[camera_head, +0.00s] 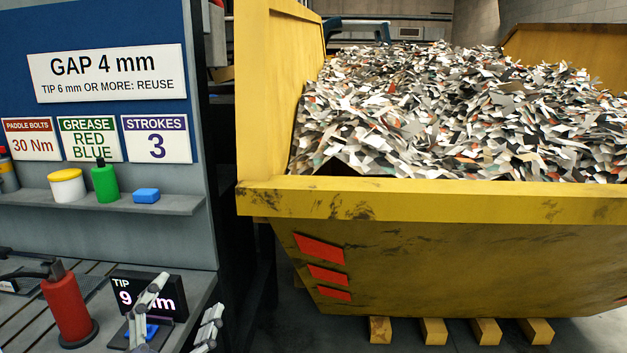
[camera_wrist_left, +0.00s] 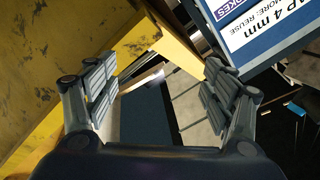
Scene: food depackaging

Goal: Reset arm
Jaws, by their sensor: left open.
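My left gripper (camera_head: 180,316) shows at the bottom of the head view, in front of the workbench's right end. Its two grey jointed fingers stand apart with nothing between them. In the left wrist view the same gripper (camera_wrist_left: 160,92) is open and empty, with the yellow skip on one side and the blue panel on the other. A black display (camera_head: 170,291) reading TIP and a partly hidden number in mm stands behind the left finger. A small blue piece (camera_head: 151,331) shows at that finger. My right gripper is in neither view.
The yellow skip (camera_head: 430,205), heaped with shredded scraps (camera_head: 450,115), fills the right. A red cylinder (camera_head: 66,308) stands on the workbench (camera_head: 196,292). A shelf (camera_head: 180,204) above holds a yellow-lidded tub (camera_head: 67,187), a green bottle (camera_head: 105,184) and a blue block (camera_head: 146,195).

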